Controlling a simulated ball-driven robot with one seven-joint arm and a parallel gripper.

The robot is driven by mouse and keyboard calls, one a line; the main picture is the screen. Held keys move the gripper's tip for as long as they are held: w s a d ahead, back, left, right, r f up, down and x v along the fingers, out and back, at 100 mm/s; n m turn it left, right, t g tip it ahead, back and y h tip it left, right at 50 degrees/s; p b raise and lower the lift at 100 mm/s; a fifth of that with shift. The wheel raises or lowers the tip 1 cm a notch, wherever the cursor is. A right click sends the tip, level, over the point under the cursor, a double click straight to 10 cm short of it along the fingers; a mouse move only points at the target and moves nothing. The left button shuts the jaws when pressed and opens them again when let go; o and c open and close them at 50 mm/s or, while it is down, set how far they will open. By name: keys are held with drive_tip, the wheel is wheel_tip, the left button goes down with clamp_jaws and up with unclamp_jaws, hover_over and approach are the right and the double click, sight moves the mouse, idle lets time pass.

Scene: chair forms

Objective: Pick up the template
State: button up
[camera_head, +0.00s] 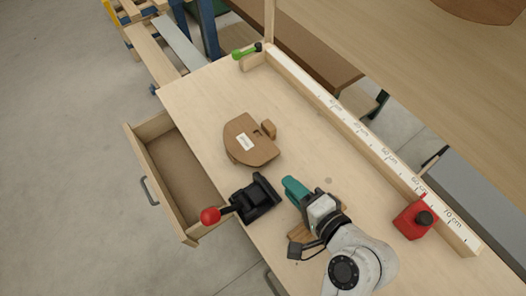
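A brown, rounded wooden template (240,150) with a white label lies flat on the light wooden workbench (205,105). It has a notch on its right side, with a small brown block (268,129) beside it. My gripper (287,182), with teal fingers, is below and to the right of the template, apart from it. The fingers overlap in this view, so I cannot tell whether they are open or shut. Part of a wooden piece (300,234) shows beneath my wrist, mostly hidden by my arm.
A black clamp (255,198) with a red ball handle (210,216) stands just left of my gripper. An open drawer (165,155) juts out at the left.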

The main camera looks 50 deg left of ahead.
sight(264, 164)
drive_tip(key=shift+s+a+f, duration=0.1)
drive_tip(key=shift+s+a, duration=0.05)
drive_tip(key=shift+s, duration=0.05)
drive_tip(key=b+x, duration=0.4)
drive_tip(key=x, duration=0.4)
drive_tip(key=shift+b, duration=0.3)
drive_tip(key=shift+x, duration=0.95)
clamp_jaws()
